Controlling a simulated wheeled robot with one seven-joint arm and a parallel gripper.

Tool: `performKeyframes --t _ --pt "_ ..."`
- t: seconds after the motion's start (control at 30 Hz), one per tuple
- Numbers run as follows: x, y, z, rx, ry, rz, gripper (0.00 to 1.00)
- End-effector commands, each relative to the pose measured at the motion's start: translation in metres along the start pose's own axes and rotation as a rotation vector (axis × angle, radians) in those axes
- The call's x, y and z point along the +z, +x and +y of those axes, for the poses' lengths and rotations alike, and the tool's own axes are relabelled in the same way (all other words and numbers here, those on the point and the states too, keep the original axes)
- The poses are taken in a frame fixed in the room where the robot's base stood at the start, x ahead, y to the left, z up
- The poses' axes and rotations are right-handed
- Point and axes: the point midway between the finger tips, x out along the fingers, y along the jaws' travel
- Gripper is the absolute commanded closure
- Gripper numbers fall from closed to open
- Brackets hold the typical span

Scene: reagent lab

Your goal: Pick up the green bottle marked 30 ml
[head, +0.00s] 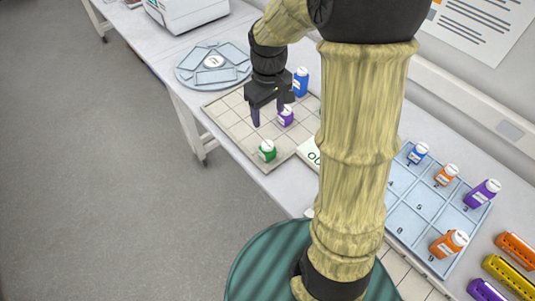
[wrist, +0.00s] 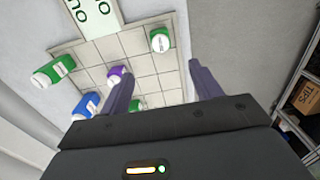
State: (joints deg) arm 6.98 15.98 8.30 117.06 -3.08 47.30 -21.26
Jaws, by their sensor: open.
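In the head view a small green bottle (head: 267,150) with a white cap stands on the gridded mat (head: 226,108), near its front edge. The wrist view shows this green bottle (wrist: 159,40) ahead of my fingers, a larger green bottle (wrist: 52,73) at left, and another green one (wrist: 135,105) partly behind my left finger. I cannot read any volume marks. My gripper (head: 268,113) is open and empty above the mat; its fingers also show in the wrist view (wrist: 160,72). The small green bottle is apart from them.
A purple bottle (head: 286,116) and a blue bottle (head: 300,82) stand close to my gripper. A round grey tray (head: 186,63) lies beyond. A blue compartment tray (head: 402,222) with several bottles is at right. My arm hides part of the bench.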

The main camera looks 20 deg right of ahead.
Motion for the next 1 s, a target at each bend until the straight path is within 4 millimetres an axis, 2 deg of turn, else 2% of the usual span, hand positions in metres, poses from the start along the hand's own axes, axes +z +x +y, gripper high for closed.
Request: performKeyframes --t 0.2,0.33,0.8,1.0 --pt "0.0 0.001 -0.001 0.001 -0.001 0.001 0.36" --pt "0.001 0.012 -0.001 0.0 0.0 -0.002 0.36" --pt "0.001 0.092 0.0 -0.001 0.002 -0.003 0.36" --pt "0.0 0.118 0.0 0.0 0.003 0.0 0.36"
